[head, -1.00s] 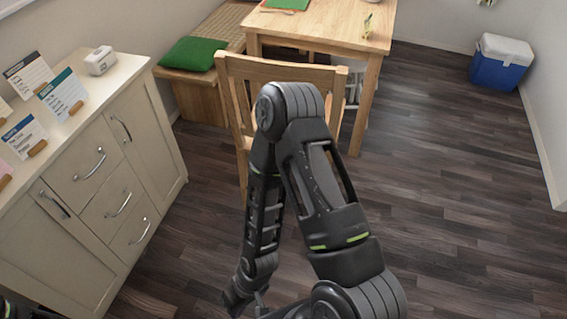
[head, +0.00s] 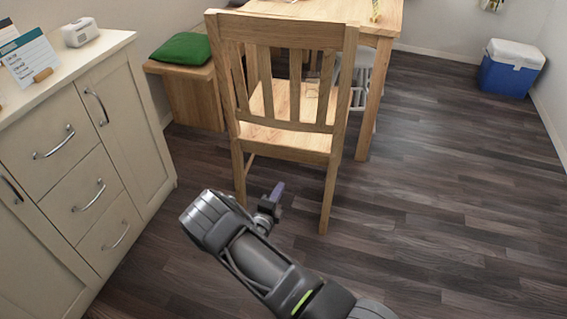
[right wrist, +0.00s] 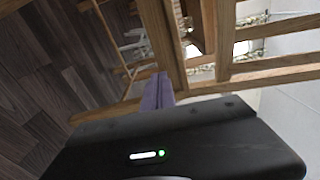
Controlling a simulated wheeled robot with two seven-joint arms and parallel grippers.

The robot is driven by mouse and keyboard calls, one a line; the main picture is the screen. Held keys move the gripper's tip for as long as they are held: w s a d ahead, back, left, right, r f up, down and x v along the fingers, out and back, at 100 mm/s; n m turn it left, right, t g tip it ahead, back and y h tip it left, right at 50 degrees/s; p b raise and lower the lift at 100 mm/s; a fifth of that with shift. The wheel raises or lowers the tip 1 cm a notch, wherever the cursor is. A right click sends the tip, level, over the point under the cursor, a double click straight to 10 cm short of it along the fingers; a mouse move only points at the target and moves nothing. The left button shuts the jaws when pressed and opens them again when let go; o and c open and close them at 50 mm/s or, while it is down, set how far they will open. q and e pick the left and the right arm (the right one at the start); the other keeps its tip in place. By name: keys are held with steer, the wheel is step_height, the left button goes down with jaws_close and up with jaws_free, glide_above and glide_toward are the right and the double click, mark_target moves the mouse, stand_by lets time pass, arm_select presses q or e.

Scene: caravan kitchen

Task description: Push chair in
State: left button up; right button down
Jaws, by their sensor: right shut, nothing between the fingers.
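The wooden chair (head: 284,78) stands upright with its slatted back toward me, in front of the wooden table (head: 385,22). Its seat faces the table. My right gripper (head: 277,192) is low, just in front of the chair's back between its rear legs, below seat level in the head view. Its fingers are shut and empty. In the right wrist view the purplish fingertips (right wrist: 158,92) lie close to the chair's wooden bars (right wrist: 163,40); I cannot tell whether they touch. My left gripper is not in view.
A cream cabinet (head: 75,150) with drawers stands on the left. A wooden bench (head: 190,95) with a green cushion (head: 183,48) is behind it. A white stool (head: 362,72) is under the table. A blue cooler (head: 508,72) is far right. The floor on the right is clear.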

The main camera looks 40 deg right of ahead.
steer(key=shift+w+a+r+n+t, duration=0.3)
steer(key=shift+w+n+t, duration=0.05)
steer(key=shift+w, duration=0.2)
steer(key=shift+w+a+r+n+t, duration=0.25)
steer(key=shift+w+n+t, duration=0.1)
steer(key=shift+w, duration=0.2)
steer(key=shift+d, duration=0.1)
steer(key=b, duration=0.7)
glide_toward(287, 152)
steer(key=x, duration=0.5)
steer(key=shift+w+d+f, duration=0.15)
steer(key=shift+w+f, duration=0.05)
steer(key=shift+f, duration=0.1)
steer(key=shift+w+d+r, duration=0.2)
steer(key=shift+w+d, duration=0.15)
steer(key=shift+d, duration=0.05)
steer(key=shift+d, duration=0.1)
